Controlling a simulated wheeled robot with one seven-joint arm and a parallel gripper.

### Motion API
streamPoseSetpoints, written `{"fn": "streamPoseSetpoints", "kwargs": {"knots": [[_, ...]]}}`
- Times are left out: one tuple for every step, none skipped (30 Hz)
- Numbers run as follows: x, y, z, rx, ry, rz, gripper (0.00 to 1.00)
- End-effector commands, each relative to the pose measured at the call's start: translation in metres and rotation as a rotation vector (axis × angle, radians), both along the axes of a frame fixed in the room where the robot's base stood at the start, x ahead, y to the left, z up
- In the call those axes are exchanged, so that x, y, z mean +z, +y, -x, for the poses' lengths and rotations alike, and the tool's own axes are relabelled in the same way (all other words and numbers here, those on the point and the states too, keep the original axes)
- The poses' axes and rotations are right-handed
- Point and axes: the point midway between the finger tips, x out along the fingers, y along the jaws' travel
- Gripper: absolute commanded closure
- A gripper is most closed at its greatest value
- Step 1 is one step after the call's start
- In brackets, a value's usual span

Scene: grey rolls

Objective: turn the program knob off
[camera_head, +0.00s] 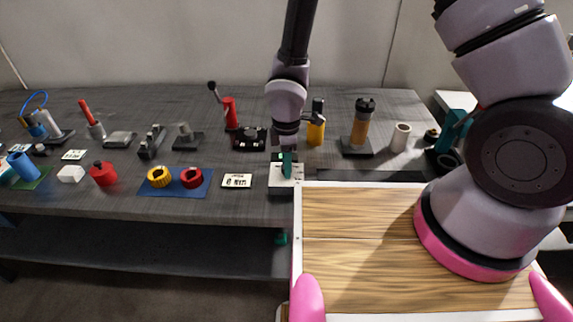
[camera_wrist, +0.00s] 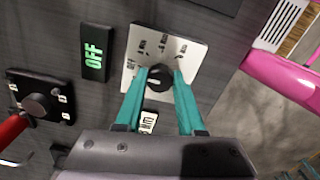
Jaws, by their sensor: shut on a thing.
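The program knob (camera_wrist: 159,79) is black and round, on a white plate (camera_wrist: 192,58) with several printed labels, one reading OFF at the left. A pale mark shows on the knob's left part; I cannot tell which label it points at. My gripper (camera_wrist: 160,76) has teal fingers on both sides of the knob and is shut on it. In the head view, my gripper (camera_head: 286,162) is over the white plate (camera_head: 285,185) at the table's front edge, and hides the knob. A black display (camera_wrist: 94,52) beside the plate shows OFF in green.
A white label card (camera_head: 237,181) and a blue mat (camera_head: 152,190) with yellow and red rings lie left of the plate. An orange cylinder (camera_head: 316,133) stands behind. My wooden-topped base is at right.

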Motion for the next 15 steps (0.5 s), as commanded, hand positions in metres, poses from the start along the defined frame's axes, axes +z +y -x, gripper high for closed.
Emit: {"fn": "streamPoseSetpoints", "kwargs": {"knots": [[0.0004,0.0001,-0.0004,0.004,-0.001,0.0,1.0],[0.0004,0.0001,-0.0005,0.007,-0.001,0.0,1.0],[0.0004,0.0,-0.0005,0.009,-0.001,0.0,1.0],[0.0004,0.0,-0.0005,0.01,-0.001,0.0,1.0],[0.0004,0.0,-0.0005,0.011,-0.001,0.0,1.0],[0.0004,0.0,-0.0005,0.011,-0.001,0.0,1.0],[0.0004,0.0,-0.0005,0.012,-0.001,0.0,1.0],[0.0004,0.0,-0.0005,0.011,-0.001,0.0,1.0],[0.0004,0.0,-0.0005,0.011,-0.001,0.0,1.0],[0.0004,0.0,-0.0006,0.011,-0.001,0.0,1.0],[0.0004,0.0,-0.0006,0.011,-0.001,0.0,1.0],[0.0004,0.0,-0.0006,0.011,-0.001,0.0,1.0],[0.0004,-0.0001,-0.0006,0.011,-0.001,0.0,1.0],[0.0004,0.0,-0.0006,0.01,-0.001,0.0,0.58],[0.0004,0.0,-0.0006,0.01,-0.001,0.0,0.43]]}}
